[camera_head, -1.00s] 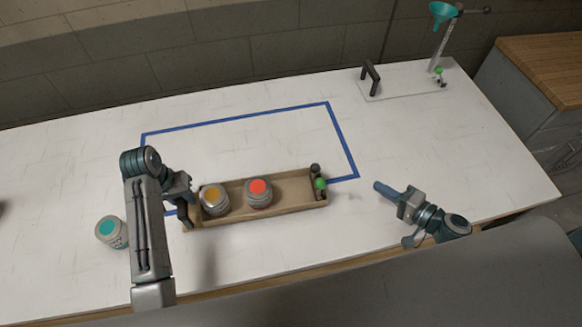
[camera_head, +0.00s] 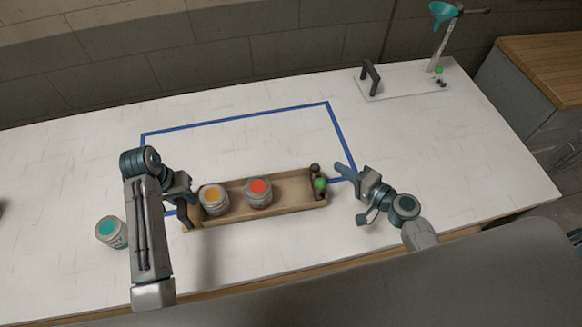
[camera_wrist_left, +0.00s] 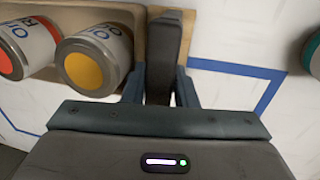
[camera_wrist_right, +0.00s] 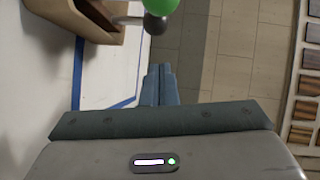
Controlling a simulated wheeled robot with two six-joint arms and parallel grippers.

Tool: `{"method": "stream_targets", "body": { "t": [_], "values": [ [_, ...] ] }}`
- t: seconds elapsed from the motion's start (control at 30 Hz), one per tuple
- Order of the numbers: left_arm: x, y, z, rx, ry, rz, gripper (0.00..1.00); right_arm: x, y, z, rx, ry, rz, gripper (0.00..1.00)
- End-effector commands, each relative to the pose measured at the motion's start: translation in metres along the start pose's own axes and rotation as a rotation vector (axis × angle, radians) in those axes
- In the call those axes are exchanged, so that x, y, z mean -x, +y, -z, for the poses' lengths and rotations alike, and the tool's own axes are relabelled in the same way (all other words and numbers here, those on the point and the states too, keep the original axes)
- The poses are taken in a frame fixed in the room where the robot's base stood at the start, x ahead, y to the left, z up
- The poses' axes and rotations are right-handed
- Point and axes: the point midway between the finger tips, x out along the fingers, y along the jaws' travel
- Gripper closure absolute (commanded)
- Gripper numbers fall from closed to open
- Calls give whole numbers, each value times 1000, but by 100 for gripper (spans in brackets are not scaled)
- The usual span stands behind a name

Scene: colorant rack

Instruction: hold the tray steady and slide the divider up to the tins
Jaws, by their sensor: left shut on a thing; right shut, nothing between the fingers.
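The wooden tray (camera_head: 285,186) lies along the near side of the blue tape outline. An orange-lidded tin (camera_head: 213,198) and a red-lidded tin (camera_head: 259,192) stand side by side in its left half. The divider (camera_head: 319,192), dark with a green knob, is at the tray's right end, apart from the tins. My left gripper (camera_wrist_left: 160,88) is shut on the dark handle (camera_wrist_left: 168,45) at the tray's left end. My right gripper (camera_head: 342,171) is shut and empty, just right of the divider. In the right wrist view, its fingertips (camera_wrist_right: 158,75) are apart from the green knob (camera_wrist_right: 163,6).
A teal-lidded tin (camera_head: 110,231) stands left of my left arm. A plate with a black handle (camera_head: 370,78) and a funnel stand (camera_head: 437,45) are at the back right. The table inside the blue tape (camera_head: 235,119) is mostly clear.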

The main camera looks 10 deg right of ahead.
Motion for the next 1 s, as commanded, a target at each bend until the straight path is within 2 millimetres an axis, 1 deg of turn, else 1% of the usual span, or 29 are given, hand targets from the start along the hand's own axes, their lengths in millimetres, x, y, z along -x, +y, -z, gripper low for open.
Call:
{"method": "stream_targets", "body": {
  "t": [0.03, 0.1, 0.23, 0.77, 0.87, 1.0],
  "values": [
    [0, 0, 0, 0, 0, -1, 100, -4, 1, -7, -5, 0, 0, 100],
    [-1, 0, 0, 0, -1, -1, 100, -10, 1, -13, -6, -1, -1, 100],
    [-1, 0, 0, 0, -1, -1, 100, -18, 1, -20, -4, 0, -2, 100],
    [-1, 0, -1, 0, -2, -1, 100, -22, 1, -27, -3, 0, -2, 100],
    [-1, 0, -1, 0, -3, -1, 100, -29, -2, -37, -5, 0, 1, 100],
    [-1, 1, -1, 0, -3, -3, 100, -45, -7, -60, -8, -1, 3, 100]
  ]
}}
